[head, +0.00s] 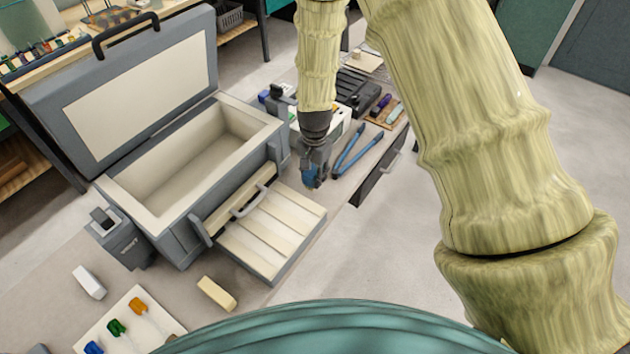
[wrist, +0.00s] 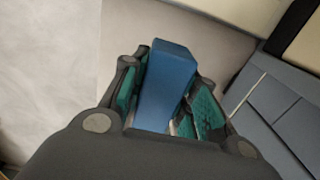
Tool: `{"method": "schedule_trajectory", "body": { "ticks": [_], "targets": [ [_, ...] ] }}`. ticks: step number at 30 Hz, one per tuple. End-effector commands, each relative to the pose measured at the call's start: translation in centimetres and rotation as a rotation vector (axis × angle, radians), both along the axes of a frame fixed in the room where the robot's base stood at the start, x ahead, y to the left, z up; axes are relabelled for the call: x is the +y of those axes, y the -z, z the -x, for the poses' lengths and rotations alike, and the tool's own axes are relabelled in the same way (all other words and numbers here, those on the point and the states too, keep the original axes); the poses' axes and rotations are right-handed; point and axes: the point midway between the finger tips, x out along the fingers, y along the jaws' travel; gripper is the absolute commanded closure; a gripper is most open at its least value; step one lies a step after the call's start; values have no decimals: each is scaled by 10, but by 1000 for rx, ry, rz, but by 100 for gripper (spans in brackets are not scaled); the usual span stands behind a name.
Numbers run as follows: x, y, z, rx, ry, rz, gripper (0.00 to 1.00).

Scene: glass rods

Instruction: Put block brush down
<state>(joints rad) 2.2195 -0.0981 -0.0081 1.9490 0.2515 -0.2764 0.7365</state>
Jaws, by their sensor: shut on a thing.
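The block brush shows in the wrist view as a blue block (wrist: 168,82) between the two teal-padded fingers. My gripper (wrist: 166,92) is shut on it. In the head view my gripper (head: 316,160) points down over the bench, to the right of the kiln-like box, and the blue block (head: 309,177) shows small at its tip. The bench top (wrist: 180,30) lies beyond the block in the wrist view. I cannot tell whether the block touches it.
The open grey box (head: 190,160) has its lid up and a slatted tray (head: 270,235) pulled out in front. Blue-handled tongs (head: 358,150) lie right of my gripper. A pale yellow block (head: 217,293) and a white block (head: 88,282) lie at the lower left.

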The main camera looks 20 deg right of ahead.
Motion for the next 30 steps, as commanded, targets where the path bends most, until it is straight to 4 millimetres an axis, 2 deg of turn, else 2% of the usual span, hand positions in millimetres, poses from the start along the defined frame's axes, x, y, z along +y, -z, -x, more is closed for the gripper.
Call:
{"method": "schedule_trajectory", "body": {
  "ticks": [5,15,30],
  "targets": [
    [-1,6,1,1,2,0,100],
    [-2,38,1,1,3,0,100],
    [-2,46,1,0,3,0,100]
  ]
}}
